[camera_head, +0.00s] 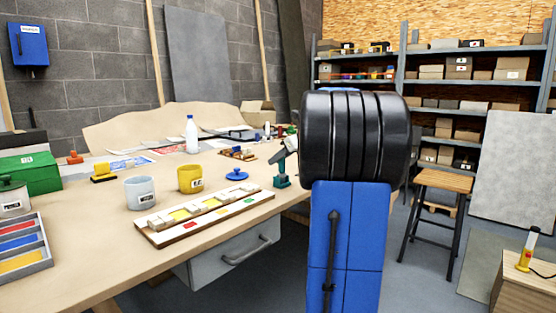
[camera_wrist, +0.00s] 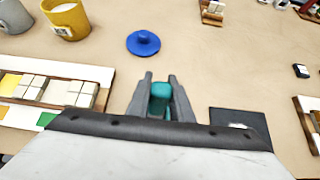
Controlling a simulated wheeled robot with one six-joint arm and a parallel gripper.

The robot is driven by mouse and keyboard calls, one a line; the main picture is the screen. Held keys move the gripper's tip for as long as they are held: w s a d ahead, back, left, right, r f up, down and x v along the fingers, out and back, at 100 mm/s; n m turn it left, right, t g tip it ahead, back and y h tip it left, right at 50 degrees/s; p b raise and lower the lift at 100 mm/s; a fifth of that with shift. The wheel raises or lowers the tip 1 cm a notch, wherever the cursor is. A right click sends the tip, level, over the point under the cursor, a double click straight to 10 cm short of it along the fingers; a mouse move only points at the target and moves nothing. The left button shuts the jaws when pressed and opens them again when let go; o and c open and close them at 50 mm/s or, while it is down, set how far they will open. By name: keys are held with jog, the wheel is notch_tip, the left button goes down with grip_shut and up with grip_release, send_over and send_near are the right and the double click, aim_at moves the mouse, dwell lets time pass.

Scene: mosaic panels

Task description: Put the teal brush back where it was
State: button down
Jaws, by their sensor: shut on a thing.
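The teal brush (camera_wrist: 159,98) is between the two fingers of my gripper (camera_wrist: 162,84) in the wrist view, and the gripper is shut on it. In the head view the teal brush (camera_head: 282,182) shows below my gripper (camera_head: 281,165), near the right end of the workbench (camera_head: 110,245). Whether the brush touches the bench top I cannot tell. Its lower part is hidden in the wrist view.
The mosaic panel board (camera_head: 160,240) lies left of the gripper. A blue lid (camera_head: 237,174), yellow cup (camera_head: 190,179) and grey cup (camera_head: 140,193) stand nearby. A dark square (camera_wrist: 240,122) lies right of the fingers in the wrist view. A white bottle (camera_head: 192,135) stands behind.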

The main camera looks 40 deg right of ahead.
jog(key=c, duration=1.6)
grip_release()
jog(key=shift+f, duration=0.1)
jog(key=shift+s+r, duration=0.2)
jog(key=shift+r, duration=0.05)
jog(key=v, duration=1.1)
jog(key=shift+s+r, duration=0.2)
